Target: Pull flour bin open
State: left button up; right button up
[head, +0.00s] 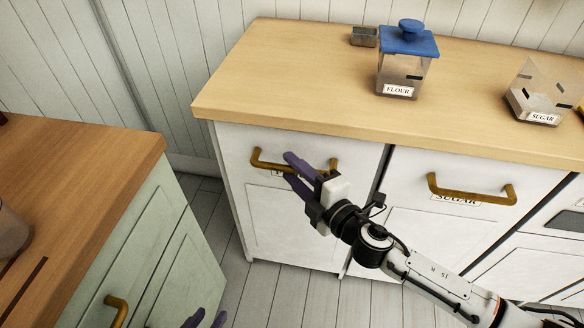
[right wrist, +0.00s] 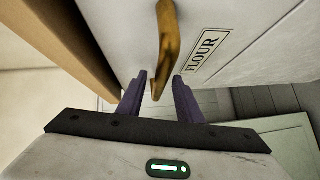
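The flour bin (head: 285,230) is a white front below the wooden counter, with a brass bar handle (head: 262,162). It looks flush with the cabinet. Its FLOUR label (right wrist: 207,52) is readable in the right wrist view and mostly hidden by my gripper in the head view. My right gripper (head: 288,166) is at the handle. In the right wrist view its purple fingers (right wrist: 160,82) stand apart, with the handle (right wrist: 168,40) between them; I cannot tell whether either finger touches it.
The sugar bin (head: 425,230) with its brass handle (head: 472,192) is to the right. A flour jar (head: 405,70) with a blue lid and an open sugar jar (head: 540,95) stand on the counter (head: 290,75). A green cabinet (head: 150,240) stands at left, with narrow floor between.

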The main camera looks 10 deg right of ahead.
jog(key=shift+w+a, duration=0.2)
jog(key=shift+w, duration=0.2)
pick_arm(q)
jog(key=shift+s, duration=0.15)
jog(key=shift+f, duration=0.1)
jog(key=shift+s, duration=0.1)
pick_arm(e)
jog(key=shift+c, duration=0.4)
grip_shut()
jog(key=shift+f, duration=0.1)
